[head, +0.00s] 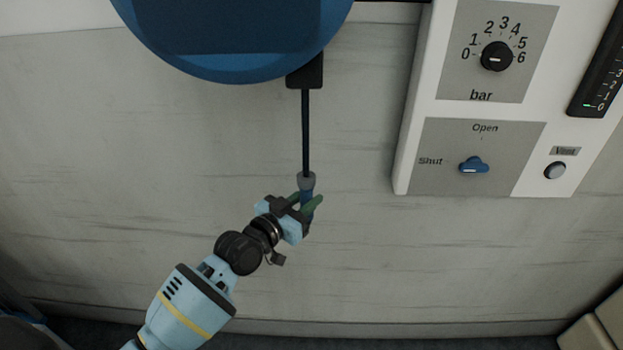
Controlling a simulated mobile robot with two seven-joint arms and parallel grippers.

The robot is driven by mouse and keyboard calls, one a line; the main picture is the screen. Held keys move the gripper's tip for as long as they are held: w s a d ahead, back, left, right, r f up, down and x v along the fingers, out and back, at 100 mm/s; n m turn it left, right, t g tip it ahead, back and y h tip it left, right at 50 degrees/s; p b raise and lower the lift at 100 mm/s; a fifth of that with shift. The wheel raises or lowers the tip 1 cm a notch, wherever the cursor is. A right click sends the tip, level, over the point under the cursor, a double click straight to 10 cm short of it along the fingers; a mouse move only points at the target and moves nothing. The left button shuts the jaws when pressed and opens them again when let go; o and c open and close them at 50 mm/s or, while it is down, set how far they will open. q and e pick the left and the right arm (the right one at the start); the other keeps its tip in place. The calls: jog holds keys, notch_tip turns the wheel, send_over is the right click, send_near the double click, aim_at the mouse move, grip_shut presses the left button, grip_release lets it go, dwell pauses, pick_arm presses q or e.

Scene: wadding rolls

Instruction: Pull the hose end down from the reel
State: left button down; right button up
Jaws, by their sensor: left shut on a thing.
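The blue hose reel (230,40) is at the top of the head view, cut off by the upper edge. A black outlet block (305,72) sits at its lower right. The dark hose (305,130) runs straight down from this block. The hose end (306,182), with a grey collar and a blue body, hangs well below the reel. My left gripper (305,205) is shut on the hose end, its green fingers around the blue body. The fingers hide part of the hose end. My right gripper is not in view.
A white control panel (403,150) is on the wall at the right. It has a bar dial (496,56), a blue Open/Shut knob (473,165) and a Vent button (555,170). The wall (130,150) left of the hose is clear. A pale box-like object (590,335) is at the lower right.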

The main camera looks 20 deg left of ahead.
pick_arm(q)
notch_tip(320, 180, down, 12)
jog(key=b, duration=0.6)
jog(key=shift+f, duration=0.2)
jog(key=c, duration=1.2)
grip_release()
jog(key=shift+r, duration=0.1)
jog(key=shift+s, duration=0.15)
jog(key=shift+v, duration=3.8)
